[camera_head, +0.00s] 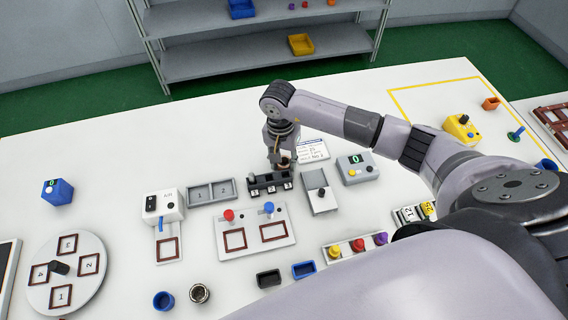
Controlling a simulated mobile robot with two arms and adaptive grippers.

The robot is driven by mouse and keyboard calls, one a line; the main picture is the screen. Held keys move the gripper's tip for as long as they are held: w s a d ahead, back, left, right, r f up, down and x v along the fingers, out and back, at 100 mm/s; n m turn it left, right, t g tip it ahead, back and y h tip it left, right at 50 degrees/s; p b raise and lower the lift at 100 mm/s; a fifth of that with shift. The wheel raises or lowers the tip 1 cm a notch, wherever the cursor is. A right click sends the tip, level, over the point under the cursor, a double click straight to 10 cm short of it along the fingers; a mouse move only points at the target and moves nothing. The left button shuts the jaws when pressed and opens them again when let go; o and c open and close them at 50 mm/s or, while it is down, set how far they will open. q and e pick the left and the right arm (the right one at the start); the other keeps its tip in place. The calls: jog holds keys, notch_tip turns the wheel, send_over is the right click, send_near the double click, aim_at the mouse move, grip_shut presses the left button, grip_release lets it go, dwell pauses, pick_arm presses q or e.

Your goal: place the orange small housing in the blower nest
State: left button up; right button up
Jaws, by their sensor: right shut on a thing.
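An orange open box (490,103), which looks like the orange small housing, sits on the table at the far right, apart from my grippers. The blower (163,207) is a white box marked AIR at the left. Its nest is a brown square frame (168,250) on a plate in front of it, and it looks empty. My right gripper (281,163) points down at a black slotted block (256,184) in the middle of the table. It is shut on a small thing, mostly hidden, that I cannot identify. My left gripper is not in view.
A plate with a red and a blue knob (255,230) stands just in front of the block. A grey two-part tray (210,193) and a grey counter box (358,168) flank it. A round dial (67,275) is at left.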

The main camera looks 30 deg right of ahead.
jog(key=shift+c, duration=1.2)
jog(key=shift+r, duration=0.1)
jog(key=shift+r, duration=0.3)
notch_tip(320, 180, up, 18)
jog(key=b, duration=0.4)
jog(key=s+a+f+n, duration=0.2)
jog(key=s+n, duration=0.3)
jog(key=s+a+f+n, duration=0.2)
jog(key=s+n, duration=0.3)
jog(key=shift+s+a, duration=0.25)
